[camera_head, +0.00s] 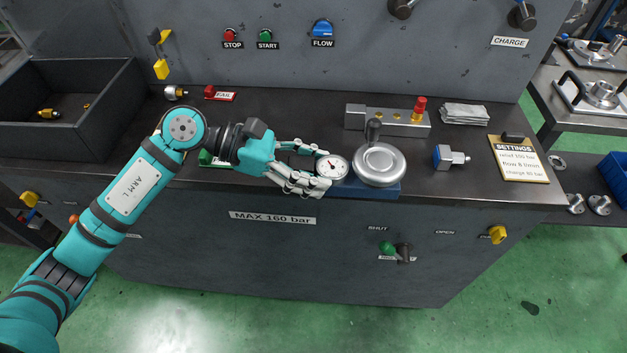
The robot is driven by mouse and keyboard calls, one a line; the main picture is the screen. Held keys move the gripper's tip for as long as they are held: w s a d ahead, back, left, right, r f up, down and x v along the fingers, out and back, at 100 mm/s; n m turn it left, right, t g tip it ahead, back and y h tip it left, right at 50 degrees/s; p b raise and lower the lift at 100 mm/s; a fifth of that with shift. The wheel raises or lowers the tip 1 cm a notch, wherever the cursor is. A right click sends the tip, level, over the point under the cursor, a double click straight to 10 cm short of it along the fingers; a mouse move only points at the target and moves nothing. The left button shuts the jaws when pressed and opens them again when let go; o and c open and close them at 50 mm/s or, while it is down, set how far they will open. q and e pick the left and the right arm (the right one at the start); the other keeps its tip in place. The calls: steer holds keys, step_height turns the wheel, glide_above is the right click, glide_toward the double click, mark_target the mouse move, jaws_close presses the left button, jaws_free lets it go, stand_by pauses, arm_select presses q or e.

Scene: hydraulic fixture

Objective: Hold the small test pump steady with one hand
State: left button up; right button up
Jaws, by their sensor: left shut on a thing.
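The small test pump sits at the front edge of the dark bench. It shows a blue base (368,190), a round white dial gauge (332,167), a silver round body (380,164) and a black knob (373,129). The fingers and gauge hide the base's left end. My right gripper is not in view.
Behind the pump lies a metal block with a red knob (420,106). A dark open bin (105,125) stands at the left.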

arm_select(q)
steer(key=shift+w+a+b, duration=0.15)
steer(key=shift+w+b, duration=0.95)
steer(key=shift+w, duration=1)
steer(key=shift+w+a+b, duration=0.15)
steer(key=shift+w+b, duration=0.45)
steer(key=shift+w, duration=0.4)
steer(key=shift+w+b, duration=0.35)
steer(key=shift+w, duration=0.25)
steer(key=shift+w+a+b, duration=0.1)
steer(key=shift+w+b, duration=0.4)
steer(key=shift+w, duration=0.8)
